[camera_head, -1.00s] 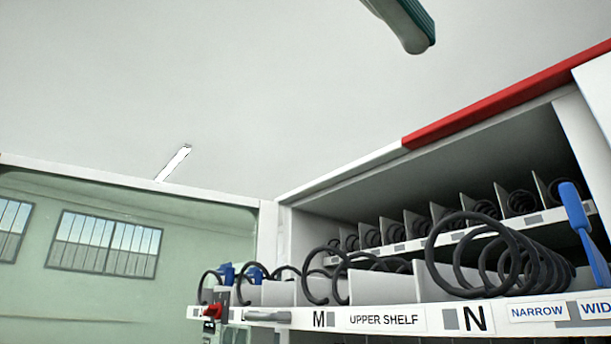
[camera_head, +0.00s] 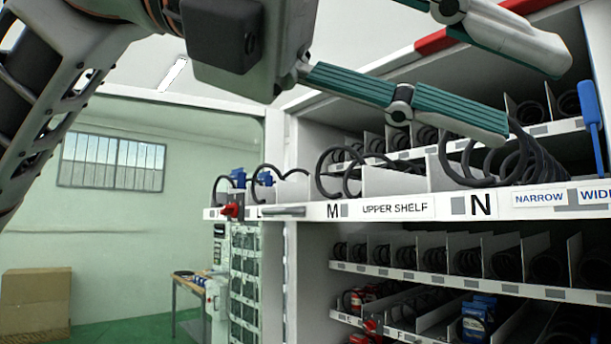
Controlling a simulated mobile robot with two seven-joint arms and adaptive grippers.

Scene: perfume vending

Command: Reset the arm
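My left gripper (camera_head: 530,92) reaches in from the upper left on my grey and black arm. Its two teal-and-grey fingers stand well apart with nothing between them. They show in front of the top of the vending machine and hide part of its upper compartments. The upper finger runs partly out of the top of the picture. My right gripper is not in view.
The vending machine's pulled-out upper shelf (camera_head: 390,209), with black spiral coils, juts out below my gripper. A blue upright tool (camera_head: 591,118) stands at its right. Lower shelves hold blue boxes (camera_head: 478,318). A cardboard box (camera_head: 37,301) and wooden table (camera_head: 188,291) stand at left.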

